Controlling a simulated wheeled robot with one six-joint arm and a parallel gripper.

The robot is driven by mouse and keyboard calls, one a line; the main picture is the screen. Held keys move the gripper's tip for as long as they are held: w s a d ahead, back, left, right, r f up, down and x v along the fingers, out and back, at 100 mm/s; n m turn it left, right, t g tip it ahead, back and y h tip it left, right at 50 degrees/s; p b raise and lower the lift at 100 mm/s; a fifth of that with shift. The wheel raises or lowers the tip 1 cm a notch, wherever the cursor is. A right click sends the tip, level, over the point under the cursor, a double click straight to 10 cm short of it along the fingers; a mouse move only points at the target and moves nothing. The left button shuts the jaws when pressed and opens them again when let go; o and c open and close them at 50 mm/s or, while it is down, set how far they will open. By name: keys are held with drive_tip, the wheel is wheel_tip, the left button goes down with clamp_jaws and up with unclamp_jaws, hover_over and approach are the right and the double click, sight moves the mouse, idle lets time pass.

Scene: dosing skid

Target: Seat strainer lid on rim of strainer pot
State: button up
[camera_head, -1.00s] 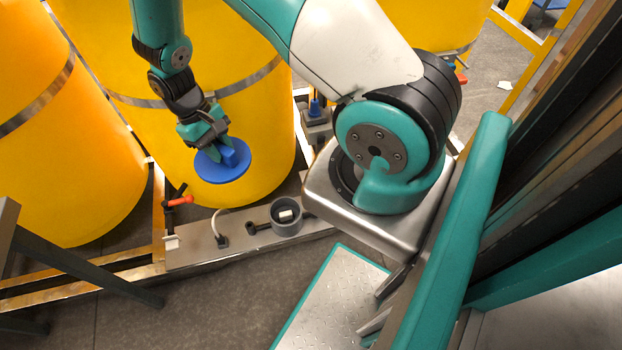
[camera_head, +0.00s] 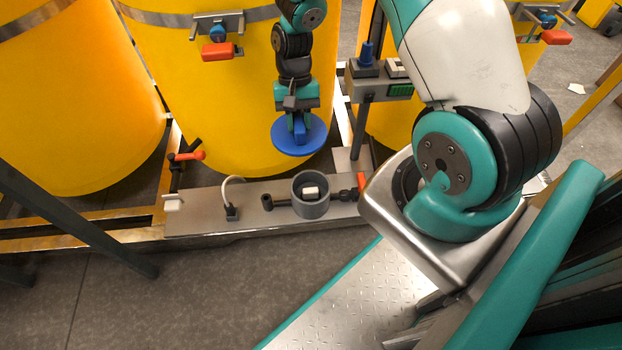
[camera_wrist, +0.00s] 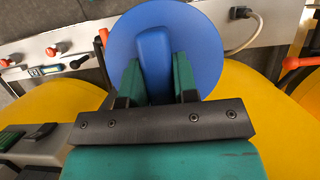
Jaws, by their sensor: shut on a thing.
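The strainer lid (camera_head: 312,137) is a blue disc with a raised blue handle. My gripper (camera_head: 299,125) is shut on that handle and holds the lid in the air, tilted toward the head camera. In the wrist view the lid (camera_wrist: 203,45) fills the upper middle, and my gripper's fingers (camera_wrist: 157,75) sit on both sides of the handle. The strainer pot (camera_head: 310,205) is a grey open cup on the metal shelf, with a white piece inside. The lid is above and apart from the pot, slightly left of it in the head view. The lid hides the pot in the wrist view.
The metal skid shelf (camera_head: 205,220) carries a hose fitting (camera_head: 232,210) and a red-handled valve (camera_head: 188,156) left of the pot. Another red handle (camera_head: 362,182) is close on its right. Large yellow tanks (camera_head: 75,100) stand behind. A post-mounted box (camera_head: 385,86) stands at right.

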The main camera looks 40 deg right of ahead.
wheel_tip(320, 180, down, 16)
drive_tip(key=s+d+m+t+y+b, duration=0.1)
drive_tip(key=m+b, duration=0.5)
drive_tip(key=b, duration=0.9)
drive_tip(key=shift+d+t+y+b, duration=0.3)
drive_tip(key=shift+d+y+b, duration=0.1)
drive_tip(key=shift+d, duration=0.45)
drive_tip(key=shift+a+r+p, duration=0.1)
drive_tip(key=shift+r+p, duration=0.15)
drive_tip(key=shift+p, duration=0.5)
drive_tip(key=shift+f+b, duration=1.55)
drive_tip(key=shift+f, duration=1.55)
drive_tip(key=shift+p, duration=1.25)
drive_tip(key=shift+f+b, duration=0.5)
drive_tip(key=shift+f, duration=1)
drive_tip(key=o, duration=1.1)
drive_tip(key=shift+c, duration=0.2)
